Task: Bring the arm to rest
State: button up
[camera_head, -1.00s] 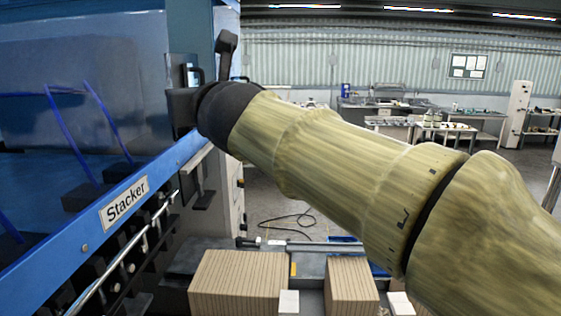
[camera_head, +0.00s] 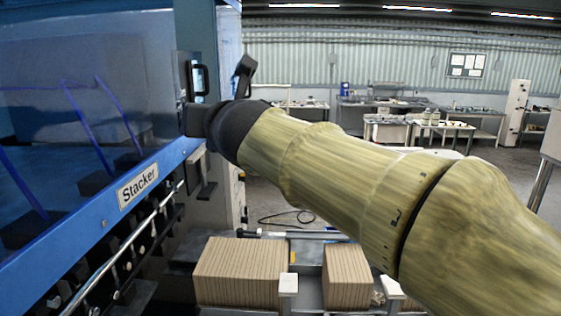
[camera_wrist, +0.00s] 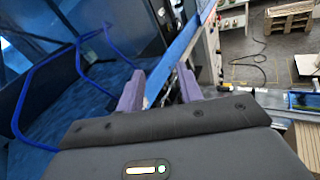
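My arm (camera_head: 330,170) reaches from the lower right across the head view toward the blue machine labelled Stacker (camera_head: 138,186). Its dark wrist end is close to the machine's edge in that picture; I cannot tell whether they touch. In the wrist view my gripper (camera_wrist: 160,84) shows two purple fingers held apart, with nothing between them. Beyond the fingers are the machine's blue edge and blue tubes (camera_wrist: 75,50). The fingers cannot be made out clearly in the head view.
Two stacks of brown kraft board, a left one (camera_head: 240,274) and a right one (camera_head: 346,278), lie below my arm. A black cable (camera_head: 287,217) lies on the floor behind. Workbenches (camera_head: 385,112) stand along the far wall. The floor between is mostly clear.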

jog(key=d+f+m+g+h+b, duration=0.2)
jog(key=d+f+m, duration=0.35)
jog(key=f, duration=0.45)
jog(key=w+d+f+m+g+h+b, duration=0.1)
jog(key=d+f+m+h, duration=0.1)
jog(key=d+f+m, duration=0.6)
jog(key=d+f+m+g+h+b, duration=0.2)
jog(key=f+m, duration=0.3)
jog(key=f, duration=0.7)
jog(key=s+d+f+m+g+b, duration=0.1)
jog(key=s+d+f+m, duration=0.3)
jog(key=f, duration=0.4)
jog(key=s+d+f+m+g+h+b, duration=0.1)
jog(key=s+d+f+m+g, duration=0.3)
jog(key=s+f+m, duration=0.3)
jog(key=s+d+f+m+g+h+b, duration=0.1)
jog(key=s+d+f+m, duration=0.3)
jog(key=f+m, duration=0.5)
jog(key=shift+s+d+f+g+b, duration=0.1)
jog(key=shift+s+f+g+b, duration=0.2)
jog(key=shift+s, duration=0.25)
jog(key=shift+s+d+f+g+b, duration=0.1)
jog(key=shift+s+f+g+b, duration=0.05)
jog(key=shift+s+f+g, duration=0.3)
jog(key=shift+s+f+m, duration=0.1)
jog(key=shift+s+m, duration=0.25)
jog(key=shift+m, duration=0.1)
jog(key=shift+w, duration=0.15)
